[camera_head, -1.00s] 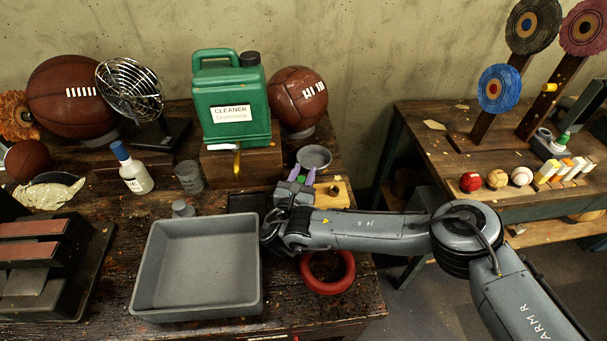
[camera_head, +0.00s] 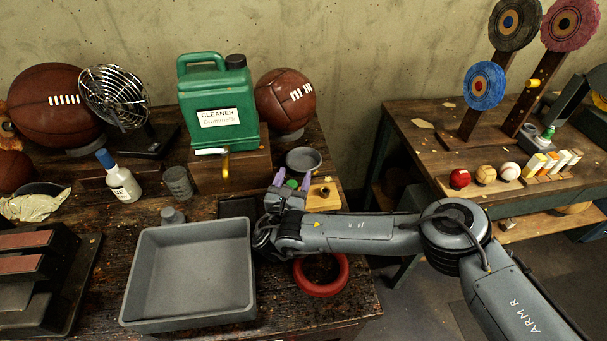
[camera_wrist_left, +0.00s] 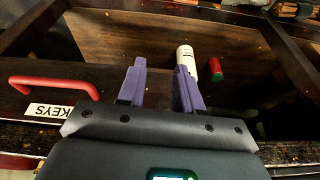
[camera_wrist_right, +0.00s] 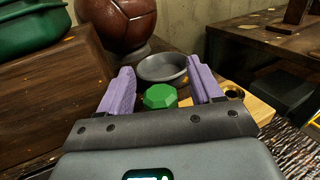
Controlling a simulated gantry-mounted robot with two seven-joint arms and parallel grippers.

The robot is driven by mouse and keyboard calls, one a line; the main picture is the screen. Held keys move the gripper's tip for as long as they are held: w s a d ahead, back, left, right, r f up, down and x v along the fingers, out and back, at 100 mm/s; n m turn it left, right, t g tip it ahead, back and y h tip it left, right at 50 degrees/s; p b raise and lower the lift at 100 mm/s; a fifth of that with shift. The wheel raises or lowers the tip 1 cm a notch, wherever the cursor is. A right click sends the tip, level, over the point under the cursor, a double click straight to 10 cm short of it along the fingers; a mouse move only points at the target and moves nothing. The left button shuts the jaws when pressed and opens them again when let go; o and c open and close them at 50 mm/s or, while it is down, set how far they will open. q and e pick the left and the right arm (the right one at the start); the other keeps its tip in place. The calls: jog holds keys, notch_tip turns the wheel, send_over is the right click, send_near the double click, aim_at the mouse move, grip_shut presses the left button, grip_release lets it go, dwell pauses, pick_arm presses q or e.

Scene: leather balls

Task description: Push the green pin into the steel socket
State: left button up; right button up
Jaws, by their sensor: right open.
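A green pin with a faceted, eight-sided top (camera_wrist_right: 160,96) stands between the fingers of my right gripper in the right wrist view; its lower part is hidden. It is a small green spot in the head view (camera_head: 292,184). My right gripper (camera_wrist_right: 163,88) is open, one purple finger on each side of the pin, with gaps visible. A pale wooden block (camera_head: 318,200) lies just right of it, with a dark, metal-rimmed round hole (camera_wrist_right: 234,91), perhaps the socket. My left gripper (camera_wrist_left: 160,85) is open and empty, above a wooden surface, outside the head view.
A grey bowl (camera_head: 303,160) stands behind the right gripper. A grey tray (camera_head: 240,270) and a red ring (camera_head: 321,289) lie nearby. A green cleaner jug (camera_head: 215,105) stands behind on a wooden box. In the left wrist view are a red handle (camera_wrist_left: 55,82) and white bottle (camera_wrist_left: 186,60).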

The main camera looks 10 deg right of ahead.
jog(key=s+d+r+p, duration=0.3)
jog(key=s+d+r, duration=0.4)
jog(key=d+r, duration=0.2)
jog(key=shift+s+r, duration=0.25)
jog(key=shift+r, duration=0.7)
